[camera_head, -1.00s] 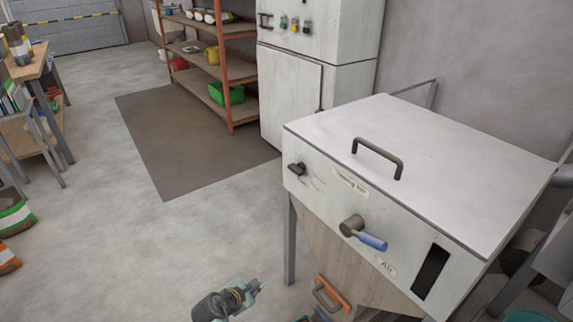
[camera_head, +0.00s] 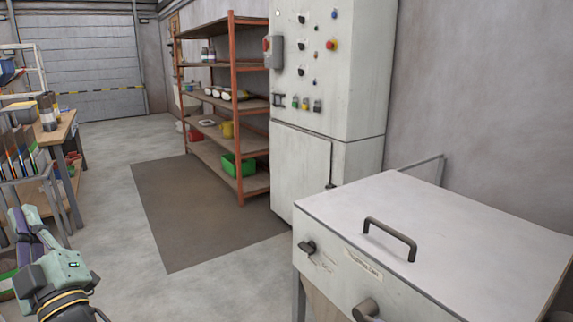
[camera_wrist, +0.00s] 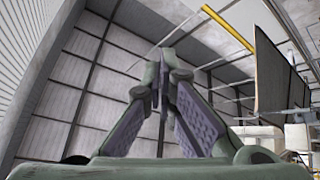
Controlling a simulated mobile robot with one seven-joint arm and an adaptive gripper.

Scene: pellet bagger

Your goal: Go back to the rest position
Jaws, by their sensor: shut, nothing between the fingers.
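My gripper (camera_wrist: 166,72) is in the wrist view, its green fingers with purple pads brought together and nothing between them. Behind it the wrist view shows the ceiling and roof beams, so it points upward. In the head view my green-and-black wrist is at the lower left corner, in front of the floor and away from the white hopper box (camera_head: 440,235). The box lid is shut, with a dark handle (camera_head: 390,237) on top and knobs on its front.
A control cabinet (camera_head: 330,70) stands behind the box, with an orange shelf rack (camera_head: 235,100) beside it. A workbench (camera_head: 62,130) is at the left. A brown mat (camera_head: 195,220) lies on the open grey floor in the middle. A roller door (camera_head: 80,60) is at the back.

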